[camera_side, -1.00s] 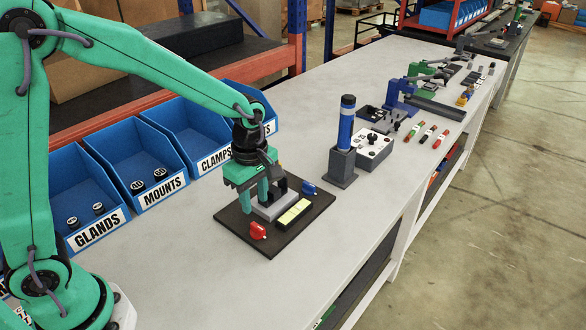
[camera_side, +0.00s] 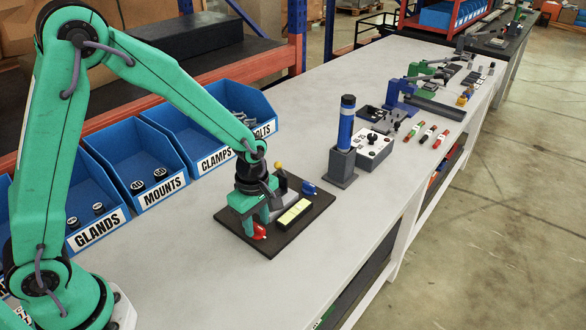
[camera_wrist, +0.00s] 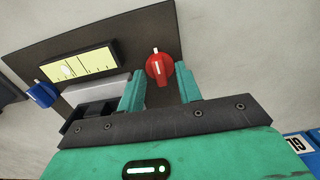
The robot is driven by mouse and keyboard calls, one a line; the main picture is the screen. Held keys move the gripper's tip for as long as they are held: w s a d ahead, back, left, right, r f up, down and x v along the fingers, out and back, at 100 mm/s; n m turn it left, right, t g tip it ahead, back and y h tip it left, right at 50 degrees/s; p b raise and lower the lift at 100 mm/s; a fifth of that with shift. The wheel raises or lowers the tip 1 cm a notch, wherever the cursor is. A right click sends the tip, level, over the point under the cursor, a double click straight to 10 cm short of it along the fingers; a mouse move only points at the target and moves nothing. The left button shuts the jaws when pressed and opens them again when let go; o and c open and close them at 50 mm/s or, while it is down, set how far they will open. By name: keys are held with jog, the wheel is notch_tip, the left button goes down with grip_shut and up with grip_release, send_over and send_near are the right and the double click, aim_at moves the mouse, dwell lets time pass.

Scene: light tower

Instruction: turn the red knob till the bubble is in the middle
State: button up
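The red knob (camera_wrist: 160,68) has a white pointer line and sits on a dark plate (camera_wrist: 115,45). In the wrist view my gripper (camera_wrist: 162,80) is open, with one finger on each side of the knob's near part; whether either finger touches it I cannot tell. In the side view my gripper (camera_side: 257,224) is down at the red knob (camera_side: 260,233), partly hiding it. The yellow-green level vial (camera_wrist: 95,64) shows a pale bubble (camera_wrist: 68,71) left of its middle in the wrist view. The vial also shows in the side view (camera_side: 294,214).
A blue knob (camera_wrist: 42,94) is on the plate's other end. A grey block with a yellow ball (camera_side: 278,165) stands behind the vial. A blue column (camera_side: 346,125) and a grey box (camera_side: 372,150) stand to the right. Blue bins (camera_side: 150,165) line the back. The front bench is clear.

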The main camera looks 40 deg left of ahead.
jog(key=shift+f, duration=0.15)
jog(key=shift+c, duration=0.2)
grip_shut()
jog(key=shift+m, duration=0.3)
